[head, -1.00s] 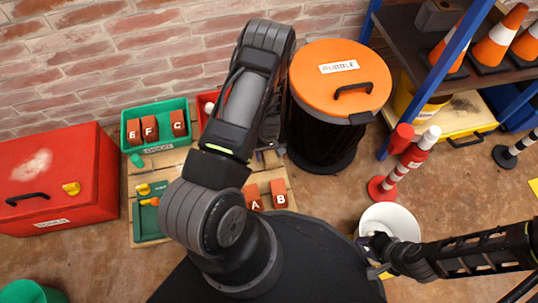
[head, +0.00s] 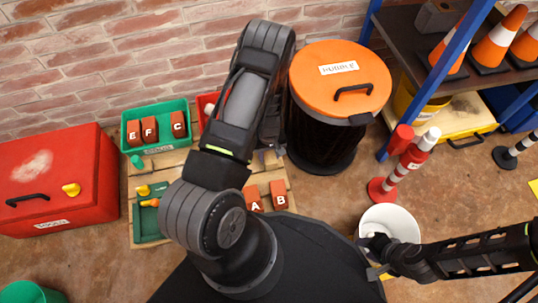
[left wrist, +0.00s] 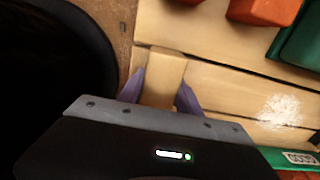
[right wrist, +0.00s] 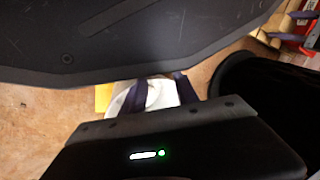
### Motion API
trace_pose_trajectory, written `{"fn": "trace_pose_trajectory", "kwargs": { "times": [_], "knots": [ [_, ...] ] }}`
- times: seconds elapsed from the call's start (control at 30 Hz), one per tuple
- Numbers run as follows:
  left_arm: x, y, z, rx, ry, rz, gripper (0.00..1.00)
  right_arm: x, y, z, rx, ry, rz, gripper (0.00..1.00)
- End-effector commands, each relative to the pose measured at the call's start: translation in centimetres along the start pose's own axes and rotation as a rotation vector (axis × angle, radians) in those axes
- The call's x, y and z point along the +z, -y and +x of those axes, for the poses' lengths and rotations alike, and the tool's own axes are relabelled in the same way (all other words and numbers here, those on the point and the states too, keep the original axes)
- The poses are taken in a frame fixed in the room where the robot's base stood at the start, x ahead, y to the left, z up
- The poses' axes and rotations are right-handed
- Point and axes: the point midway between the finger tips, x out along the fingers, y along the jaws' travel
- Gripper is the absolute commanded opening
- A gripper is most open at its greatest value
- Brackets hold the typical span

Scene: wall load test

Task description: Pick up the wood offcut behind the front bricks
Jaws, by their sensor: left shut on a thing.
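The wood offcut (left wrist: 163,78) is a pale block in the left wrist view, lying between the fingers of my left gripper (left wrist: 162,94). The gripper is shut on it, close over the pallet boards (left wrist: 215,85). In the head view my own arm mostly hides the offcut and this gripper. The front bricks, A (head: 253,199) and B (head: 279,195), stand on the pallet nearer to me. My right gripper (right wrist: 160,92) has its fingers apart with nothing visibly held; in the head view it is by the white bucket (head: 402,222).
A green crate (head: 158,113) holds several bricks at the pallet's back left. An orange-lidded rubble bin (head: 340,80) stands right of the pallet. A red box (head: 55,180) is at the left. A red-and-white post (head: 408,165) stands near the bucket.

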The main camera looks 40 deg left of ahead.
Motion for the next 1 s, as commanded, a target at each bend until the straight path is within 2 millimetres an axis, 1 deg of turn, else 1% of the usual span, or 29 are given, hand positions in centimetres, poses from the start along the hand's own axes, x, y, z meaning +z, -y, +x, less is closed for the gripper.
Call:
{"fn": "trace_pose_trajectory", "kwargs": {
  "times": [0.17, 0.4, 0.53, 0.6, 0.7, 1.0],
  "knots": [
    [0.0, -0.1, -2.1, 0.001, -0.001, 0.001, 0.00, 0.0, 0.4, -1.1, 0.000, 0.004, 0.000, 0.36],
    [-0.1, -0.1, -6.8, 0.002, -0.001, 0.001, 0.00, 0.2, 1.1, -3.4, 0.000, 0.014, -0.002, 0.36],
    [-0.1, -0.1, -8.9, 0.002, -0.002, 0.001, 0.00, 0.3, 1.3, -4.3, 0.000, 0.020, -0.002, 0.36],
    [0.0, 0.0, -9.5, 0.001, -0.001, 0.001, 0.00, 0.3, 1.4, -4.5, 0.000, 0.022, -0.003, 0.36],
    [0.0, 0.0, -9.9, 0.001, 0.000, 0.000, 0.00, 0.4, 1.4, -4.7, 0.000, 0.025, -0.003, 0.36],
    [0.0, 0.0, -9.9, 0.001, 0.000, 0.000, 0.00, 0.4, 1.4, -4.6, 0.000, 0.025, -0.002, 0.36]
  ]
}}
